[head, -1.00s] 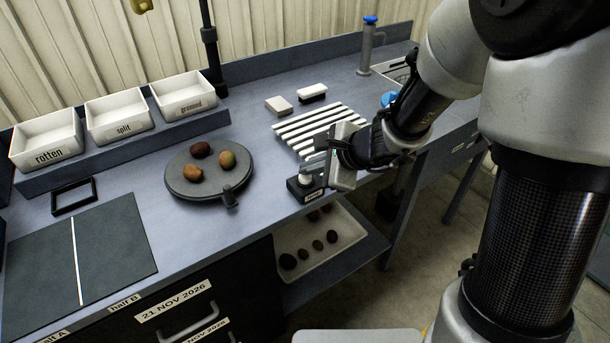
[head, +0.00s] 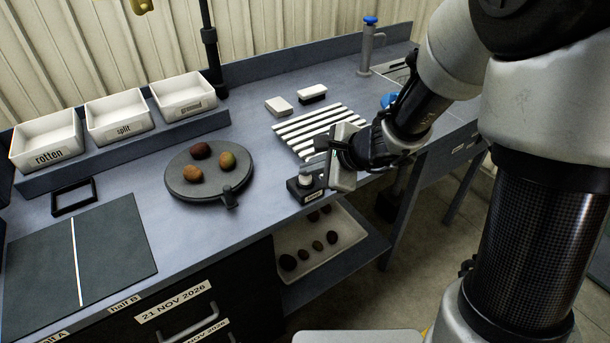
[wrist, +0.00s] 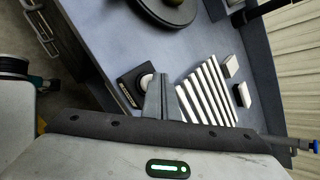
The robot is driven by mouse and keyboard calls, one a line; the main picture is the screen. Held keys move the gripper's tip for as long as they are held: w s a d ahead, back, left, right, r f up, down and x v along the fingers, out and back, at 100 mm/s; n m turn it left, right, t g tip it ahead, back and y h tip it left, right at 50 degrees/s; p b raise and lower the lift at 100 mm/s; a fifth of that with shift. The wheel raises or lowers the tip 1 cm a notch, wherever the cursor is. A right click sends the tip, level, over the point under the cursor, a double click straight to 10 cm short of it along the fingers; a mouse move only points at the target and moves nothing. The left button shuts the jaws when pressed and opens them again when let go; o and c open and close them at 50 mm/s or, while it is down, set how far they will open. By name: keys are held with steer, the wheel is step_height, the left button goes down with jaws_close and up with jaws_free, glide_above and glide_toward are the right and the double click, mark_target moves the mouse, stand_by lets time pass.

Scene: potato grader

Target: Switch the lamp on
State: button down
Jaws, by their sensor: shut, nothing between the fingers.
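A small black switch box (head: 305,190) with a pale round knob on top and a label on its front stands at the bench's front edge. The box (wrist: 128,92) and its knob (wrist: 147,81) also show in the wrist view. My gripper (head: 322,168) is shut and empty, close beside the knob on its right in the head view. In the wrist view its fingertips (wrist: 160,78) are right next to the knob; I cannot tell whether they touch it. A black pole (head: 210,50) rises behind the bench; no lamp head is clearly visible.
A round grey plate (head: 180,188) with 3 potatoes lies left of the box. A white slatted rack (head: 300,128) and two small blocks lie behind it. Three labelled white bins (head: 118,135) stand at the back left. A tray (head: 345,237) of potatoes sits below.

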mark_target(310, 179)
steer(key=shift+f, duration=0.2)
stand_by(0.5)
steer(key=shift+f+b, duration=0.3)
steer(key=shift+b, duration=0.4)
steer(key=shift+r, duration=0.4)
step_height(310, 179, up, 6)
steer(key=p, duration=0.5)
steer(key=shift+r, duration=0.1)
